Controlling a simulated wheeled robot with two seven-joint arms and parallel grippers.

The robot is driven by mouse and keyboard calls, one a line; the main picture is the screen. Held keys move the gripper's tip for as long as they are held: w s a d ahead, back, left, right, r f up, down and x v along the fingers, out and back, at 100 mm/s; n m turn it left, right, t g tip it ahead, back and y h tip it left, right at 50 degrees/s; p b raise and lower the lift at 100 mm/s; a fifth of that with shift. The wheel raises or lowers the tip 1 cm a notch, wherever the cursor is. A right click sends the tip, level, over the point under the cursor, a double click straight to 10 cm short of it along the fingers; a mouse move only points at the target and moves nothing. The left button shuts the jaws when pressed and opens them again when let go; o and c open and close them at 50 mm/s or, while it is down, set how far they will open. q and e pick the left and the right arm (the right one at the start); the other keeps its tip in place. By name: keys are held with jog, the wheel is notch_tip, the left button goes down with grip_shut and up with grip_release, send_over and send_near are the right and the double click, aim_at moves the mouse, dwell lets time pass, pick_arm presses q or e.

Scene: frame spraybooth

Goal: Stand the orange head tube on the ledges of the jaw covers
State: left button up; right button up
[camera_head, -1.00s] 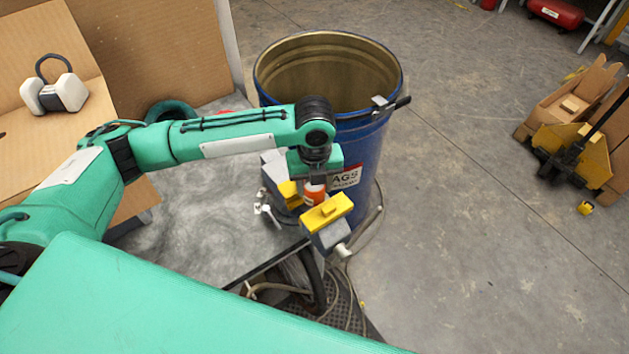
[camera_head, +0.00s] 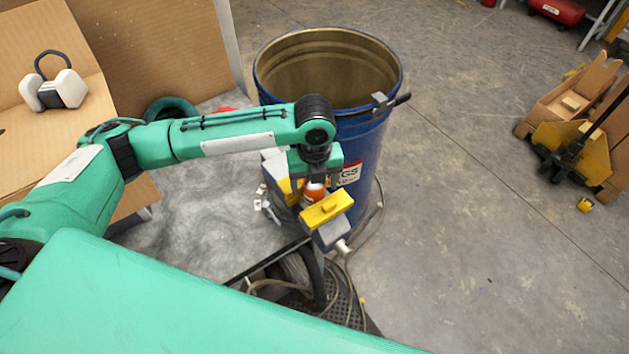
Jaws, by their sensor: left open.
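The orange head tube (camera_head: 314,191) is between the two yellow jaw covers of a vise at the table's corner. The near jaw cover (camera_head: 327,208) shows well; the far jaw cover (camera_head: 287,190) is partly hidden. My left gripper (camera_head: 315,182) points down right at the tube and is open, its fingers around or beside the tube's top. The tube looks roughly upright. Its lower end and the ledges are hidden, so I cannot tell whether it rests on them. My right gripper is not in view.
A large open blue drum (camera_head: 365,150) stands close behind the vise. The grey table (camera_head: 190,235) has small white pieces (camera_head: 268,204) left of the vise. Cardboard boxes (camera_head: 150,50) are at the back left. Hoses lie below the table's edge.

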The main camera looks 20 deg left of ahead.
pick_arm(q)
notch_tip(320, 180, up, 14)
jog(key=b, duration=0.3)
jog(key=shift+b, duration=0.3)
jog(key=shift+f, duration=0.15)
